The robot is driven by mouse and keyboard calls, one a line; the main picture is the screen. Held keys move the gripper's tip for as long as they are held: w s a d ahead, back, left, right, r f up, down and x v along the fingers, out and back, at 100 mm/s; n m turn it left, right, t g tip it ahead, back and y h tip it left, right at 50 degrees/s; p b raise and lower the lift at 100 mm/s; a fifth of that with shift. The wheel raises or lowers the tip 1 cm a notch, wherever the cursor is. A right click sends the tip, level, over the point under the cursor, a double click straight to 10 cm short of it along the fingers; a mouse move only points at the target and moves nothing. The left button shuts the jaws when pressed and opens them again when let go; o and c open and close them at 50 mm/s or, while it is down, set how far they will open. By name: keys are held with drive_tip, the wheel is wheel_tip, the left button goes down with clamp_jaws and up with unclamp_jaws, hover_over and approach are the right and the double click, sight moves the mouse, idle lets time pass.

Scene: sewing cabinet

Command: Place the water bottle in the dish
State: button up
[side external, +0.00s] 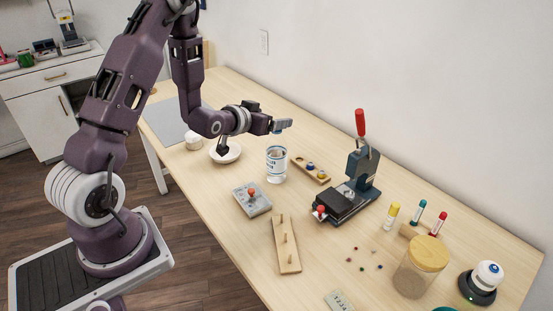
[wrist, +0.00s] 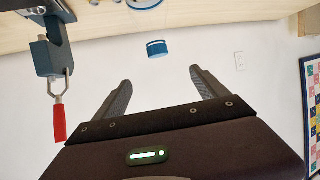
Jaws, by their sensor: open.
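The water bottle (side external: 277,168), a pale cylinder with a blue and white label, stands upright on the table in the side view. In the wrist view a blue cap (wrist: 157,49) shows beyond the fingers, with a pale blue-ringed part (wrist: 146,3) at the top edge. The white dish (side external: 236,155) lies left of the bottle, partly hidden by a dark shape. My gripper (side external: 284,125) is level, above the table near the bottle's top. It also shows in the wrist view (wrist: 160,84), fingers spread and nothing between them. The exact gap to the bottle is unclear.
A press with a red lever (side external: 361,125) stands right of the bottle. A small wooden block (side external: 311,172), a grey control box (side external: 252,199) and a pegged board (side external: 287,246) lie close by. A white jar (side external: 193,141) stands beside the dish. The wall is behind.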

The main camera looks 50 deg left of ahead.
sight(272, 157)
wheel_tip(272, 157, down, 13)
drive_tip(key=shift+f, duration=0.2)
drive_tip(key=shift+w+f, duration=0.25)
drive_tip(key=shift+f, duration=0.05)
drive_tip(key=x, duration=0.6)
drive_tip(key=shift+w+a, duration=0.25)
drive_tip(key=shift+a, duration=0.15)
clamp_jaws()
